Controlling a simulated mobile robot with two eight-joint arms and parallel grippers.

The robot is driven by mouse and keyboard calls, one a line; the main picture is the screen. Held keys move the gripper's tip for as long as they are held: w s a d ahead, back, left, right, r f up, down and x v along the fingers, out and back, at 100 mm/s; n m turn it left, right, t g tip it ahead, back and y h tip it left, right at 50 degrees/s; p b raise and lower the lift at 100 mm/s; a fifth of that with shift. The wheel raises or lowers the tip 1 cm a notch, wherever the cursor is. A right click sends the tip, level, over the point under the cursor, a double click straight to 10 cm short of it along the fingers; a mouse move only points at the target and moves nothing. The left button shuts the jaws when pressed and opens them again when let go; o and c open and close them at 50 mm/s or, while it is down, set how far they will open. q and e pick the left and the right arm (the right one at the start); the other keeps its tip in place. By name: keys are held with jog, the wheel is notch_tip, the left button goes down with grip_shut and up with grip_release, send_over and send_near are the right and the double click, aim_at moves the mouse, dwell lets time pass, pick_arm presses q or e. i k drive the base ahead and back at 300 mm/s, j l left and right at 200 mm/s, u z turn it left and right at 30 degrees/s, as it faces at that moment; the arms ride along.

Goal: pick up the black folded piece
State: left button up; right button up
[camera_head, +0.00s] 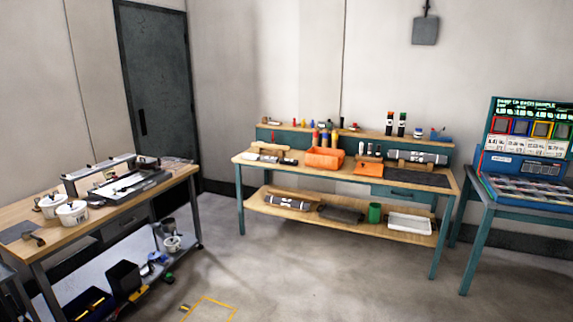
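A dark, folded-looking bundle (340,214) lies on the lower shelf of the back workbench, between a grey roll with white marks (287,202) and a green cup (375,212). A flat dark sheet (428,179) lies on the right end of that bench's top, in front of another grey roll (418,157). I cannot tell for certain which of these dark pieces is the black folded piece. Neither of my grippers shows in the head view.
The back workbench (345,178) also holds orange bins and small tools. A left table (120,208) carries white pots, with dark bins on its lower shelf. A right table (515,204) bears a colourful display case (525,165). The floor between (310,275) is clear, with a yellow outline (212,300).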

aim_at(284, 161)
jog(key=i+j+u, duration=0.1)
jog(key=i+u, duration=0.15)
jog(key=i, duration=0.4)
jog(key=i+u, duration=0.1)
jog(key=i, duration=3.15)
jog(key=i+j+z, duration=0.1)
jog(key=i+z, duration=0.15)
jog(key=i, duration=0.2)
jog(key=i+j+z, duration=0.25)
jog(key=i, duration=0.25)
jog(key=i+j+z, duration=0.2)
jog(key=i, duration=0.25)
jog(key=i+j+z, duration=0.2)
jog(key=i, duration=0.2)
jog(key=i+j+z, duration=0.1)
jog(key=i+z, duration=0.15)
jog(key=i, duration=0.15)
jog(key=i+j+z, duration=0.2)
jog(key=i+j, duration=0.1)
jog(key=i, duration=0.1)
